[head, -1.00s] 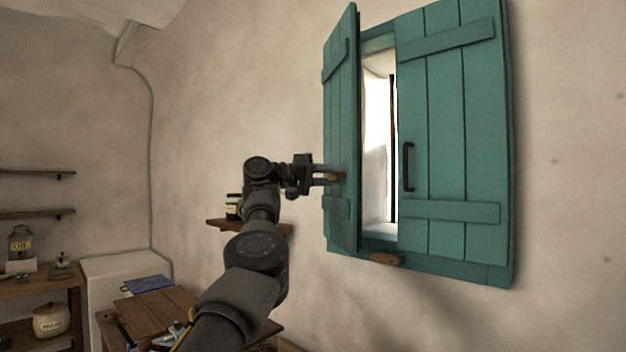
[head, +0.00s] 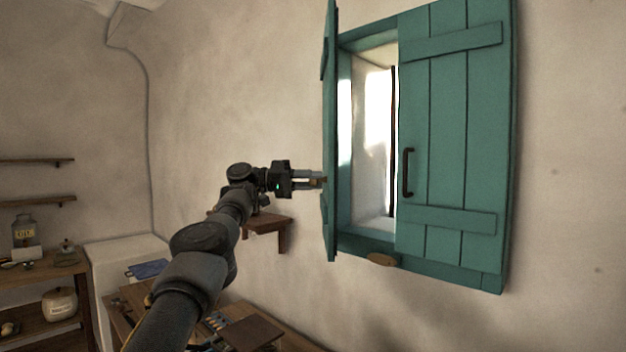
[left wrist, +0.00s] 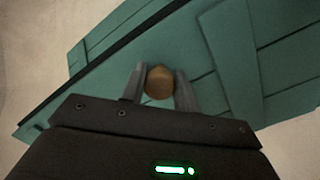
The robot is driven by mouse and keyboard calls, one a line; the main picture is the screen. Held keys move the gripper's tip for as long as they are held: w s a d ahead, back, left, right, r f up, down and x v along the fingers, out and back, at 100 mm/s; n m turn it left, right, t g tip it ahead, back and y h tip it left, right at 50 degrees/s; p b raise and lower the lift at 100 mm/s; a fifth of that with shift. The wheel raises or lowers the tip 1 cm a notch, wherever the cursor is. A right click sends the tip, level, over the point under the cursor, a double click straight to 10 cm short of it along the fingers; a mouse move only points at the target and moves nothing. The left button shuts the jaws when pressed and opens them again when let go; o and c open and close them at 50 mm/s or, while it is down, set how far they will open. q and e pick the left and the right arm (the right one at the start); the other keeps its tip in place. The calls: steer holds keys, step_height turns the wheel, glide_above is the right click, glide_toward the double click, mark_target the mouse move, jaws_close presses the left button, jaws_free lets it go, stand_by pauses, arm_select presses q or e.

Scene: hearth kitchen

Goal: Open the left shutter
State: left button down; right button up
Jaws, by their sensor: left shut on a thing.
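The left shutter (head: 330,130) is teal wood, swung out from the window and seen nearly edge-on in the head view. It fills much of the left wrist view (left wrist: 215,60). My left gripper (head: 318,181) is at the shutter's outer face. In the left wrist view its two fingers (left wrist: 158,88) are shut on a round wooden knob (left wrist: 159,82) on the shutter. The right shutter (head: 450,140) is closed, with a dark handle (head: 407,172). Between the shutters the bright window recess (head: 372,145) shows. My right gripper is not in view.
A wooden catch (head: 382,260) sits under the window frame. A small wall shelf (head: 265,224) is below and behind my left arm. A wooden worktop (head: 250,333) with items lies below. Wall to the left of the shutter is clear.

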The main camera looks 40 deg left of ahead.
arm_select(q)
steer(key=shift+r, duration=0.1)
steer(key=c, duration=1.1)
jaws_free()
steer(key=shift+o, duration=0.2)
